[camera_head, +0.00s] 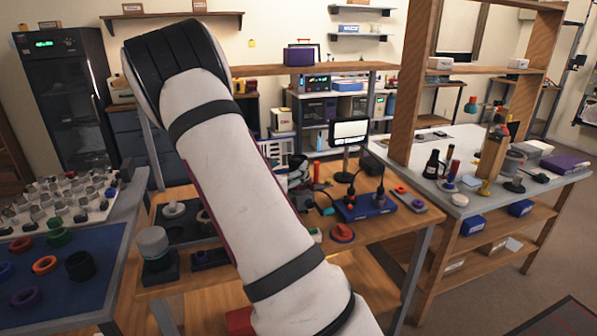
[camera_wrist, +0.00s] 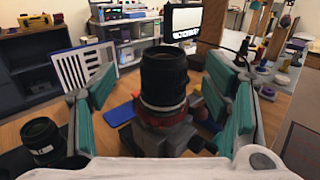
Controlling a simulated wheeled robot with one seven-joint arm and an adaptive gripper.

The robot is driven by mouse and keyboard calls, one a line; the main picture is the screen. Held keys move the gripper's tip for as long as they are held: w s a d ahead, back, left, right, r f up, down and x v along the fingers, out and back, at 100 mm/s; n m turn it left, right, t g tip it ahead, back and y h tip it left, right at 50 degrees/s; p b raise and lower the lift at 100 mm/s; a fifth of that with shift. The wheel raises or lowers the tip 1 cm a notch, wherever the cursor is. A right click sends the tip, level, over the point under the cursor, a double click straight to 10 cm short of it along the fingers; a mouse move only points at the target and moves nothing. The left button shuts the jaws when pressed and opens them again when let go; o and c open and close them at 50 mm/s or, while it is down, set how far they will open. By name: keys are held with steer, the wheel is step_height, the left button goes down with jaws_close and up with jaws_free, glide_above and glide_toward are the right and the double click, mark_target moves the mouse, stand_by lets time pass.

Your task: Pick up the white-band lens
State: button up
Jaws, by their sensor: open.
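A second, shorter black lens (camera_wrist: 42,138) with small pale markings is at the lower left, outside the fingers. In the head view my arm covers the middle of the bench and hides most of the gripper.
The wooden bench (camera_head: 384,228) carries a blue block with black knobs (camera_head: 362,207) and a red round part (camera_head: 342,233). A grey-topped jar (camera_head: 153,243) stands at its left. A blue mat (camera_head: 55,285) with colored rings is further left. A white slotted panel (camera_wrist: 82,67) stands behind the left finger.

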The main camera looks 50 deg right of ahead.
mark_target(295, 161)
steer(key=shift+s+x, duration=0.15)
steer(key=shift+x, duration=1.6)
steer(key=shift+s+x, duration=0.1)
steer(key=shift+x, duration=1.65)
steer(key=shift+d, duration=0.1)
steer(key=c, duration=1.4)
steer(key=shift+c, duration=0.8)
steer(key=shift+r, duration=0.1)
